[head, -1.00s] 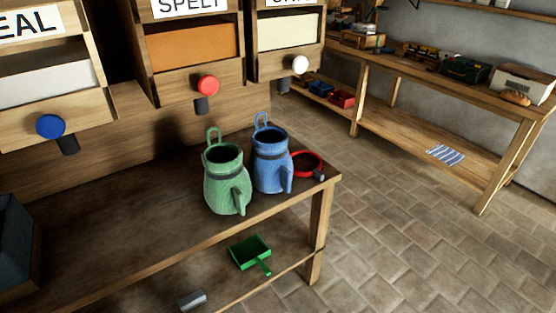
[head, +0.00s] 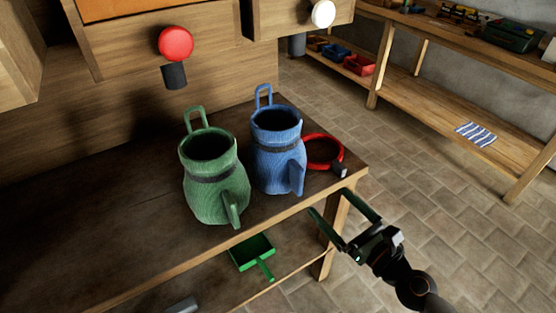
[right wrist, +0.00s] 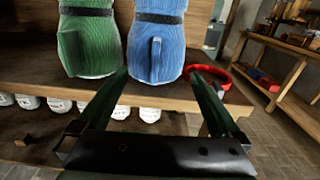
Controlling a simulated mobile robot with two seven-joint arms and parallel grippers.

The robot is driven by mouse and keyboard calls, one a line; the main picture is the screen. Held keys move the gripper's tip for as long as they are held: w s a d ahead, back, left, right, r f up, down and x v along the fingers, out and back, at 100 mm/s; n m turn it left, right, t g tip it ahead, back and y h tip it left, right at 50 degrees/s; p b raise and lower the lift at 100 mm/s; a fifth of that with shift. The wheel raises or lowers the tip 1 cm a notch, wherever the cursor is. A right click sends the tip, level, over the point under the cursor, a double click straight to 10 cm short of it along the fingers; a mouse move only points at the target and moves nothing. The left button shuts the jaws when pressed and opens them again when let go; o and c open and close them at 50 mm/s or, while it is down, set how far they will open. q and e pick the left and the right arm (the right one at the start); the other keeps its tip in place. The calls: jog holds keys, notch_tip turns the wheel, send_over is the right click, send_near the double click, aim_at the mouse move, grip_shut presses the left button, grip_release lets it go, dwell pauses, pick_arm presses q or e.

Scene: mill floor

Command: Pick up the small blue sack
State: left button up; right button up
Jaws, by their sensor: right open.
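The small blue sack (head: 277,150) stands upright on the wooden bench, with a dark band round its neck, a loop at the back and a fin-like handle in front. It also shows in the right wrist view (right wrist: 156,50), ahead of the fingers. My right gripper (head: 328,212) is open and empty, in front of the bench's right corner, apart from the sack. Its two fingers also show in the right wrist view (right wrist: 163,82). The similar green sack (head: 212,178) stands close on the left of the blue one. My left gripper is out of view.
A red ring (head: 322,152) lies right of the blue sack near the bench corner. A green scoop (head: 252,252) is on the lower shelf. Bins with a red knob (head: 176,43) and a white knob (head: 323,13) overhang the bench.

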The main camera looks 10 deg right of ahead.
aim_at(302, 178)
jog(key=shift+a+p+x, duration=0.2)
jog(key=shift+p+x, duration=0.6)
jog(key=shift+x, duration=2.3)
jog(key=shift+a+p+x, duration=0.2)
jog(key=shift+p+x, duration=0.6)
jog(key=shift+x, duration=2.25)
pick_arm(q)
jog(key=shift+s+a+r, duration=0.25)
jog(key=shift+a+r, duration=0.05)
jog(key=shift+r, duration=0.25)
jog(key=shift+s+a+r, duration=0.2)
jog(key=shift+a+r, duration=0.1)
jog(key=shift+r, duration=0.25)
pick_arm(e)
jog(key=shift+s, duration=0.15)
grip_shut()
jog(key=shift+r, duration=0.1)
